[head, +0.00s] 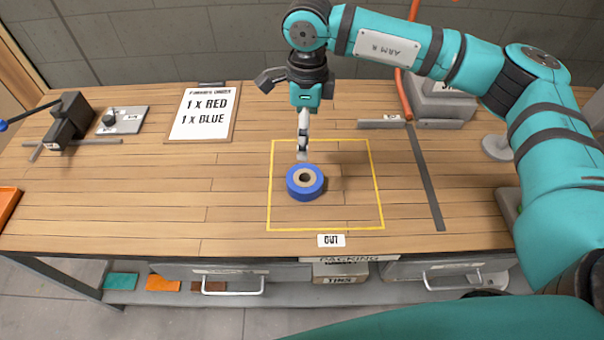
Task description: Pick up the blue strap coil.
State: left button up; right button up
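The blue strap coil (305,192) lies flat on the wooden table inside a yellow taped square. It is a blue ring with a tan inner core and a dark centre hole. My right gripper (303,155) points down at the coil's far edge, its fingertips just behind or above that edge. The fingers are seen nearly edge-on, so I cannot tell whether they are open or touch the coil. My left gripper is not in view.
The yellow square (270,190) is otherwise clear, with an "OUT" label (331,240) in front. A clipboard (203,112) reads "1 x RED, 1 x BLUE". A dark tool (68,120) stands at left. A grey strip (425,180) lies right of the square.

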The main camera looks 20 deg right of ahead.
jog(key=p, duration=0.4)
send_over(305, 177)
jog(key=s, duration=0.2)
notch_tip(305, 177, down, 12)
jog(key=shift+w+a+r, duration=0.1)
jog(key=shift+a+r, duration=0.05)
notch_tip(305, 177, down, 5)
jog(key=p, duration=0.2)
jog(key=shift+w+r+p, duration=0.1)
jog(key=shift+w+p, duration=0.05)
jog(key=shift+p, duration=0.2)
jog(key=shift+f, duration=0.3)
jog(key=c, duration=1)
jog(key=shift+c, duration=0.5)
jog(key=shift+r, duration=0.15)
